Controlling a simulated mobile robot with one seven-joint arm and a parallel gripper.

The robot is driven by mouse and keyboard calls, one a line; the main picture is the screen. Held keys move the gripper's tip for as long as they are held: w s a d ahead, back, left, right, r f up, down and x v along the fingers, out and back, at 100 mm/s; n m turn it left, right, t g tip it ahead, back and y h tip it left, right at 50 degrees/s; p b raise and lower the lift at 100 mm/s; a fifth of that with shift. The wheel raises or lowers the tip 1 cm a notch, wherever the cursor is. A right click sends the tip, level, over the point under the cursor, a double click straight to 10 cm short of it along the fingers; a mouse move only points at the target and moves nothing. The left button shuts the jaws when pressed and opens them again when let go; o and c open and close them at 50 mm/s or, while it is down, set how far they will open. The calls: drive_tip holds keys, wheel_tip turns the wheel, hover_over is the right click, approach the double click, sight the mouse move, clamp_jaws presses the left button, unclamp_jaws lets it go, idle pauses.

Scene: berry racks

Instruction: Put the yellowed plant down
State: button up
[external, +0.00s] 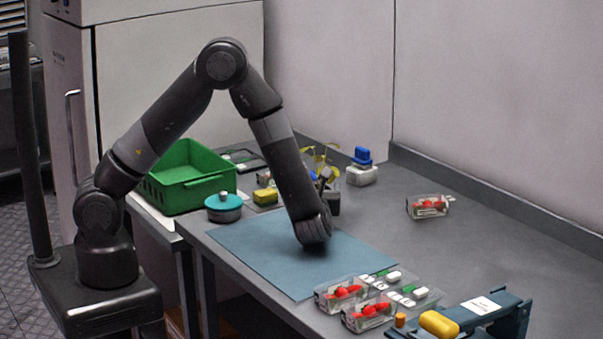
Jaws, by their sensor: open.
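The yellowed plant (320,156), with thin yellow leaves, shows behind my forearm, towards the back of the grey table. A dark, pot-like block (334,204) shows below the leaves; my arm hides part of the plant, so I cannot tell whether the pot rests flat on the table. My gripper (326,182) is open beside the plant, beyond the low bend of my wrist. Its fingers are small and dark here, and I cannot tell whether they touch the pot.
A blue mat (265,252) lies under my wrist. A green crate (190,180), a teal-lidded tin (223,207) and a yellow sponge (265,196) stand left. A blue-topped white block (362,174) is behind. Berry punnets (340,293) and a dark blue rack (497,308) are in front.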

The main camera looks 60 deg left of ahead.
drive_tip(key=shift+d+r, duration=0.15)
drive_tip(key=shift+r, duration=0.2)
drive_tip(key=v, duration=1.1)
drive_tip(key=shift+s+d, duration=0.15)
drive_tip(key=shift+d, duration=0.05)
drive_tip(key=w+a+r+m+t+h, duration=0.1)
drive_tip(key=w+r+m+t+h, duration=0.1)
drive_tip(key=w+r+m+h, duration=0.35)
wheel_tip(320, 180, up, 12)
drive_tip(key=a+m+h, duration=0.2)
drive_tip(key=m+h, duration=0.8)
drive_tip(key=m, duration=0.9)
drive_tip(key=s+a+m+g, duration=0.2)
drive_tip(key=s+a+m, duration=0.3)
drive_tip(key=s+m, duration=0.2)
drive_tip(key=s+a+m+g+y, duration=0.1)
drive_tip(key=s+a+m+g, duration=0.2)
drive_tip(key=s+a+m, duration=0.3)
drive_tip(key=s+a+m+g, duration=0.2)
drive_tip(key=s+a+m, duration=0.3)
drive_tip(key=s, duration=0.8)
drive_tip(key=f+m, duration=0.1)
drive_tip(key=m, duration=0.2)
drive_tip(key=shift+s+a+m+g, duration=0.3)
drive_tip(key=shift+m+g, duration=0.05)
drive_tip(key=shift+g, duration=0.05)
drive_tip(key=shift+y, duration=0.25)
